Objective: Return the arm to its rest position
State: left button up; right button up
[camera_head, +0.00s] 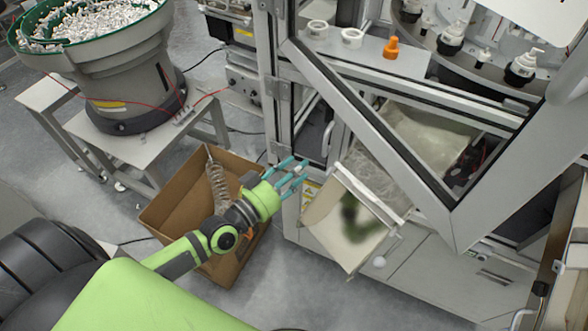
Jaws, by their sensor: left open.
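My left arm, green and dark grey, reaches in from the lower left. My left gripper (297,173) has teal fingers that stand apart with nothing between them. It hangs in front of the machine's cabinet, above and to the right of the cardboard box and just left of the tilted chute. My right gripper does not show.
An open cardboard box (165,209) stands on the floor under my left forearm. A tilted chute (335,228) juts from the machine. A framed door (400,140) stands open at an angle. A bowl feeder (110,75) full of small parts is at upper left. An orange nozzle (391,48) stands on the ledge.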

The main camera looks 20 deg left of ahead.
pick_arm(q)
jog(key=s+a+f+g+y+b, duration=0.1)
jog(key=s+a+f+g, duration=0.15)
jog(key=f, duration=0.75)
jog(key=s+a+f+n+g+y, duration=0.15)
jog(key=s+f, duration=0.25)
jog(key=f, duration=0.7)
jog(key=s+a+f+g+y+b, duration=0.1)
jog(key=s+f+g+y, duration=0.2)
jog(key=f, duration=0.7)
jog(key=s+f+g, duration=0.3)
jog(key=s+f, duration=0.2)
jog(key=s, duration=0.4)
jog(key=s+d+f+g, duration=0.1)
jog(key=s+f+g, duration=0.2)
jog(key=s+f, duration=0.3)
jog(key=s+d+f+g, duration=0.1)
jog(key=s+f+g, duration=0.2)
jog(key=s, duration=1.1)
notch_tip(320, 180, down, 3)
jog(key=shift+f+b, duration=0.1)
jog(key=shift+b, duration=0.25)
